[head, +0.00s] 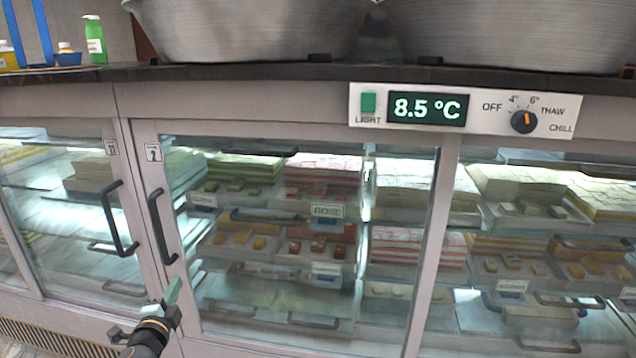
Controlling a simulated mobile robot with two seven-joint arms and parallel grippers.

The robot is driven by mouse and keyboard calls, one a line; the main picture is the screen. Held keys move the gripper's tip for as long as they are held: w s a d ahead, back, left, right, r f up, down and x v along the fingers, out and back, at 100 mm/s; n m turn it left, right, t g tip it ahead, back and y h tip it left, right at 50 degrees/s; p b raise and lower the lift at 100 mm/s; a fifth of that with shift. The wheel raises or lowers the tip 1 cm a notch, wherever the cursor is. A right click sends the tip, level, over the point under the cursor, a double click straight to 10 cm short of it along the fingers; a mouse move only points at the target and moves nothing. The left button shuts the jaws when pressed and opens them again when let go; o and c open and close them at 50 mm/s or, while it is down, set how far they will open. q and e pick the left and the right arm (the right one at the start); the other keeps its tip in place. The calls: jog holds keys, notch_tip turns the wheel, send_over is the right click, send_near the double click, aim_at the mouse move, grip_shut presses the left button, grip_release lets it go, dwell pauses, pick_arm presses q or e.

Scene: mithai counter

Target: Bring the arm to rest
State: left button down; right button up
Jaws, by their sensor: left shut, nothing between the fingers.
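My left gripper (172,296) is at the lower left, in front of the cabinet frame below the door handle (162,226) of the door marked 2. Its fingers are shut and empty, and it appears apart from the handle. My right gripper is not in view. The glass-fronted sweets cabinet (300,250) fills the view, and its doors look shut. The control panel (460,110) reads 8.5 °C, with a green light switch (369,103) and a black dial (524,121) with an orange pointer.
Two large metal bowls (250,30) stand on the dark counter top (250,70). A green bottle (95,40) stands at the far left. Another door handle (118,218) sticks out left of the door marked 2. Trays of sweets lie behind the glass.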

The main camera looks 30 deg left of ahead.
pick_arm(q)
jog(key=w+d+f+t+h, duration=0.1)
jog(key=d+h, duration=0.3)
jog(key=d, duration=0.8)
jog(key=w+d+f+t+h, duration=0.15)
jog(key=d+h, duration=0.25)
jog(key=d, duration=0.8)
jog(key=s+d+r+n+h+p, duration=0.1)
jog(key=s+d+r+h, duration=0.1)
jog(key=d+r, duration=0.35)
jog(key=s+d+r+n+t+h+p, duration=0.1)
jog(key=s+d+r+n+h, duration=0.15)
jog(key=d, duration=0.65)
jog(key=s+d+r+h+p, duration=0.1)
jog(key=s+d+r+h, duration=0.2)
jog(key=d, duration=0.5)
jog(key=s+a+f+n+g+y+p, duration=0.2)
jog(key=s+f+g+p, duration=0.5)
jog(key=p, duration=1.3)
jog(key=shift+s+a+n+g+y, duration=0.4)
jog(key=shift+s+n+g+y, duration=0.3)
jog(key=shift+s, duration=0.3)
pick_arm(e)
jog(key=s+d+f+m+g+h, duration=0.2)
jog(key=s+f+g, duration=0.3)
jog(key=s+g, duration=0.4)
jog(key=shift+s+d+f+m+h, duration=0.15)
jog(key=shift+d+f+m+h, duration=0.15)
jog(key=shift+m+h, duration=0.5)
